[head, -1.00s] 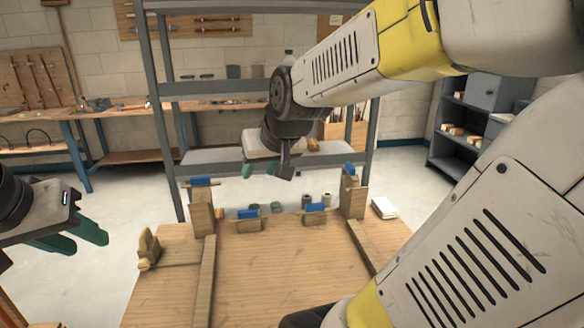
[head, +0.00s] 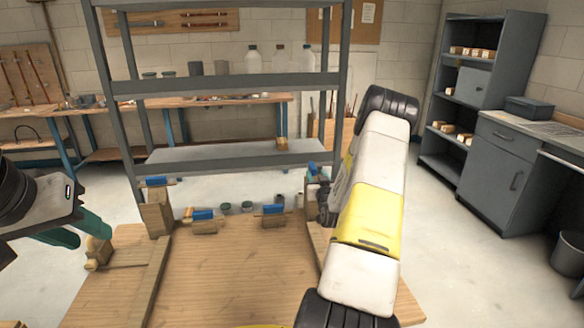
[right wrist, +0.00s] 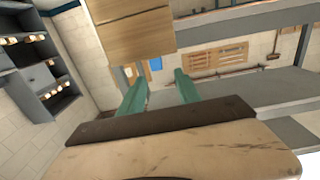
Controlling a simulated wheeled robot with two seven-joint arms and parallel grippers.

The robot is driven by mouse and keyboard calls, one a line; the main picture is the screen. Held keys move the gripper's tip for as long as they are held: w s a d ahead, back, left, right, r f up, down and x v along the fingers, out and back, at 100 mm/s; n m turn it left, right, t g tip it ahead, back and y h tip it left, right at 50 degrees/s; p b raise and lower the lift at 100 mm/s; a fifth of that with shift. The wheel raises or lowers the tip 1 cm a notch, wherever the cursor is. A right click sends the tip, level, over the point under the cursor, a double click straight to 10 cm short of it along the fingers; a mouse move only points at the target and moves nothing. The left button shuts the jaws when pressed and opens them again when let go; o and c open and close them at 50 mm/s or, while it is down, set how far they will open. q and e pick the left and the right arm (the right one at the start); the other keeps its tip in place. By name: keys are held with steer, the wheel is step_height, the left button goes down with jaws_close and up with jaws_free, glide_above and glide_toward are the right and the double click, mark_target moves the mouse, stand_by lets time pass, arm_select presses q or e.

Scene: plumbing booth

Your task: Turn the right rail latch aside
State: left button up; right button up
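The right rail latch (head: 313,170) is a small blue piece on top of the wooden post at the right rail, partly hidden by my right arm. My right gripper is hidden behind its own arm in the head view, close beside that post. In the right wrist view my right gripper (right wrist: 160,92) shows two green fingers apart with nothing between them. A wooden block (right wrist: 130,35) stands just beyond the fingertips, with a small blue patch (right wrist: 156,63) beside it; I cannot tell if that is the latch.
A wooden bench top (head: 220,285) carries a left rail (head: 150,283) and a left post (head: 156,216) with a blue latch (head: 155,181). Two blue-topped blocks (head: 203,221) (head: 273,215) stand between the posts. A grey shelf frame (head: 230,86) rises behind.

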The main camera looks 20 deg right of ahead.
mark_target(315, 170)
steer(key=shift+d+f, duration=0.2)
steer(key=shift+f, duration=0.05)
steer(key=shift+w+d, duration=0.1)
steer(key=shift+w, duration=0.2)
steer(key=x, duration=0.7)
steer(key=shift+s, duration=0.1)
jaws_close()
stand_by(0.8)
